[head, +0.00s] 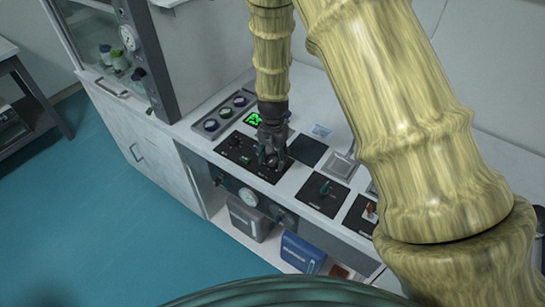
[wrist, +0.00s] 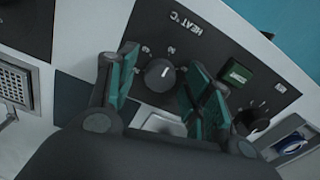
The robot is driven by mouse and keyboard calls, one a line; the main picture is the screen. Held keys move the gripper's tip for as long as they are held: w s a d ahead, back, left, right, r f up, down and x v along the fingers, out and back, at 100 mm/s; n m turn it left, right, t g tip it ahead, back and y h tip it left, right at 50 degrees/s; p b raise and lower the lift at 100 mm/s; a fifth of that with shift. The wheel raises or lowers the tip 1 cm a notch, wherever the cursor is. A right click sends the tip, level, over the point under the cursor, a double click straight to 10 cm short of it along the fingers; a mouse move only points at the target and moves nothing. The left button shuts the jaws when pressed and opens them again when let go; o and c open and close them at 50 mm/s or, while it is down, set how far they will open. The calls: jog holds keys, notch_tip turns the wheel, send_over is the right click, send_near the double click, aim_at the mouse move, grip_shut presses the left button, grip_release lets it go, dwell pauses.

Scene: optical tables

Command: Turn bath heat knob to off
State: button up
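The black bath panel (head: 232,146) with a "HEAT °C" label lies on the bench top; it also shows in the wrist view (wrist: 215,48). The heat knob (wrist: 158,75) is a round dark knob with a small white mark and numbers around it. Its exact setting is too small to read. My gripper (head: 271,160) points down over the right part of this panel and hides some of it. In the wrist view my gripper (wrist: 160,88) is open, with one green-padded finger on each side of the heat knob. I cannot tell whether either finger touches it.
On the same panel are a green switch (wrist: 237,73) and another dark knob (wrist: 248,122). A blue-marked dial (wrist: 292,143) is beyond. The teal floor (head: 80,190) is clear.

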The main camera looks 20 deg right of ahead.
jog(key=c, duration=0.9)
jog(key=shift+o, duration=0.2)
